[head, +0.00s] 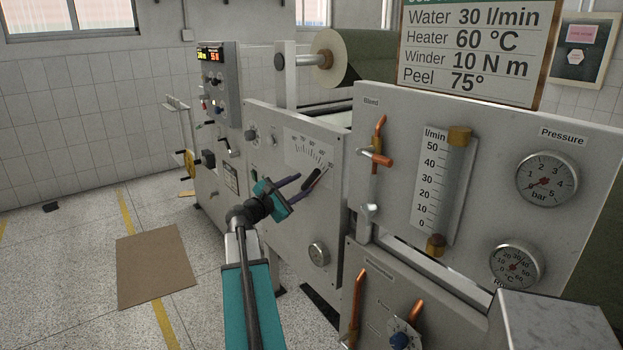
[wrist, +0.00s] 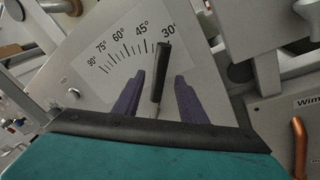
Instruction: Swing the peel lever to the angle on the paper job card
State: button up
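The job card (head: 470,50) at the top right of the head view reads Peel 75°. The peel lever has a black handle, seen in the wrist view (wrist: 161,72) and the head view (head: 312,178). Its tip lies over the 30° end of the white angle scale (wrist: 125,55), which runs from 90° at left to 30° at right. My gripper (wrist: 158,90) is open, with one purple finger on each side of the handle. Gaps show between the handle and both fingers. The lever's lower end is partly hidden by my gripper body.
The scale panel (head: 280,205) is on the grey machine front. To its right, a panel carries an orange bleed valve (head: 376,157), a flow tube and gauges (head: 546,179). Copper pipes (head: 357,300) stand below. Open floor lies to the left, with a brown mat (head: 152,265).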

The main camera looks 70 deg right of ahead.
aim_at(309, 181)
jog(key=shift+p+x, duration=0.55)
jog(key=shift+x, duration=2.75)
grip_shut()
